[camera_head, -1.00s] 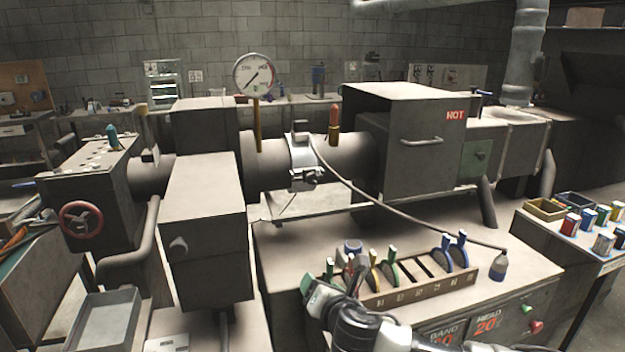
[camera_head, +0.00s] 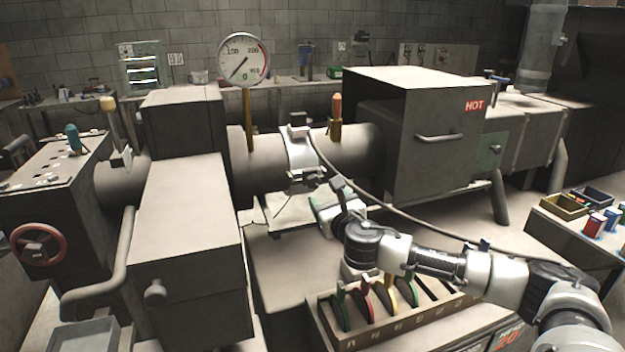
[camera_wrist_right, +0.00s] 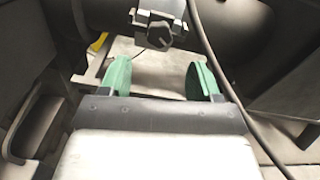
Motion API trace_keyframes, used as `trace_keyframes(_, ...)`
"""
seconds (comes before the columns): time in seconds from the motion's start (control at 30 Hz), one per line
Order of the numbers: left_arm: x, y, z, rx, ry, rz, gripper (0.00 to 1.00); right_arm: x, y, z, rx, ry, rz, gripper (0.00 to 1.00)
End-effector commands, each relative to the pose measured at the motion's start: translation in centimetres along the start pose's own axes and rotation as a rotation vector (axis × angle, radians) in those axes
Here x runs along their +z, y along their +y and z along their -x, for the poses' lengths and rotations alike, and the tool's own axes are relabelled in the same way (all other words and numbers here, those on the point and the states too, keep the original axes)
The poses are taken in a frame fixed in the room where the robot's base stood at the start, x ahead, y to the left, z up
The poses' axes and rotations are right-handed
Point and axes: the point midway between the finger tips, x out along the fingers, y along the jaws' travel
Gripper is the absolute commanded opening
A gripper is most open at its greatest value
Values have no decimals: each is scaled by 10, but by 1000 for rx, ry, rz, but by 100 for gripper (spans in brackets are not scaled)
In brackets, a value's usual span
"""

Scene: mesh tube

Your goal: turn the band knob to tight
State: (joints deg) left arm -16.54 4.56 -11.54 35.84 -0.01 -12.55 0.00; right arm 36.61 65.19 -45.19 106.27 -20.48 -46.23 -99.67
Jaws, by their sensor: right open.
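The band (camera_head: 300,152) is a pale metal strap around the dark horizontal barrel, with a small box on top. Its dark knob (camera_head: 308,180) hangs at the strap's lower front. In the right wrist view the knob (camera_wrist_right: 161,34) shows as a dark, angular piece with a light line on its face, just beyond my fingers. My right gripper (camera_wrist_right: 160,78) is open, its two green-padded fingers apart with nothing between them. In the head view my right gripper (camera_head: 328,196) is just below and right of the knob, apart from it. My left gripper is out of view.
A cable (camera_head: 400,215) runs from the band's box down to the right, close by my right arm. A dial gauge (camera_head: 243,60) stands left of the band. A box marked HOT (camera_head: 420,135) is to the right. A rack of coloured discs (camera_head: 345,335) sits in front.

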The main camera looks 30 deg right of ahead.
Motion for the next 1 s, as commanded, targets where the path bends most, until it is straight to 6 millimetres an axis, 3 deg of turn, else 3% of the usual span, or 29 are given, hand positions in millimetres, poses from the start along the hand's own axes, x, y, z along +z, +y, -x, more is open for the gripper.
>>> trace_keyframes(0.23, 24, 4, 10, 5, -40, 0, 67, 2, 0, -47, -2, 0, -4, 63)
trace_keyframes(0.5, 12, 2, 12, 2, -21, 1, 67, 1, 1, -82, 0, 0, -2, 63)
trace_keyframes(0.67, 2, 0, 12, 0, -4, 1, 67, 0, 1, -89, 1, 1, -2, 63)
trace_keyframes(0.93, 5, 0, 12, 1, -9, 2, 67, 0, 1, -90, 1, 1, -2, 63)
trace_keyframes(1.0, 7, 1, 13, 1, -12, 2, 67, 0, 1, -90, 1, 1, -2, 55)
